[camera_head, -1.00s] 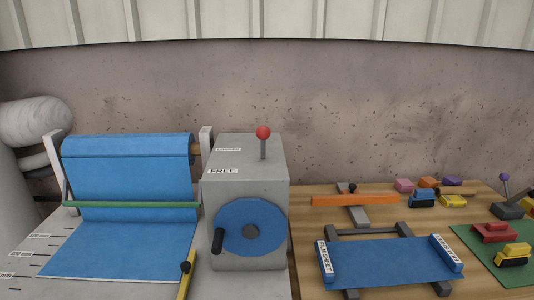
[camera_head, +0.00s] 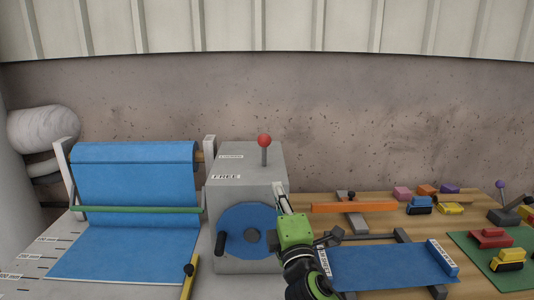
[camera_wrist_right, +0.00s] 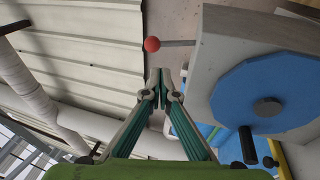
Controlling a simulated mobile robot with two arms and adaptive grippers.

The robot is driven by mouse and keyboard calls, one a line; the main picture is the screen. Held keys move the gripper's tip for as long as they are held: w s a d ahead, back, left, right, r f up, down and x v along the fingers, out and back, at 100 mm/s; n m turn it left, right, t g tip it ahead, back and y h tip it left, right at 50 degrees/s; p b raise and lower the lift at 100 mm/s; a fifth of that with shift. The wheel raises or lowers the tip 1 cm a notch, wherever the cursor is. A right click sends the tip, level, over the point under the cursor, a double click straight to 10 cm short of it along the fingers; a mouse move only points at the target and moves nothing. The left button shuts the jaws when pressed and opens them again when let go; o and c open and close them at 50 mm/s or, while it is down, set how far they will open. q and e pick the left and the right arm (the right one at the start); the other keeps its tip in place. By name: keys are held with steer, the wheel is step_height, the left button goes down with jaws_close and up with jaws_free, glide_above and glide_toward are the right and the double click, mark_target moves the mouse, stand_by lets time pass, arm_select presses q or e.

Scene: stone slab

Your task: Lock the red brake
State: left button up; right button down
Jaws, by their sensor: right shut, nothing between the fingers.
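The red brake is a lever with a red ball knob (camera_head: 264,141) on a grey stem, standing upright on top of the grey box (camera_head: 245,165). A label reading FREE lies on the box top near its front edge; another label sits farther back. My right gripper (camera_head: 281,188) is shut and empty, in front of the box's right front edge, below and to the right of the knob. In the right wrist view the red knob (camera_wrist_right: 152,44) shows just beyond the shut fingertips (camera_wrist_right: 160,74), apart from them. My left gripper is not in view.
A blue disc (camera_head: 247,230) with a black handle is on the box front. A blue sheet on a roller (camera_head: 135,170) stands left. The wooden table (camera_head: 300,212) at right carries an orange bar (camera_head: 353,207), a blue sheet frame (camera_head: 385,265) and several small toy vehicles.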

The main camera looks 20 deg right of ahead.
steer(key=shift+r, duration=0.65)
steer(key=p, duration=0.4)
glide_toward(265, 145)
steer(key=x, duration=0.5)
steer(key=shift+w, duration=0.25)
steer(key=shift+p+x, duration=0.3)
steer(key=shift+x, duration=0.55)
steer(key=shift+d, duration=0.1)
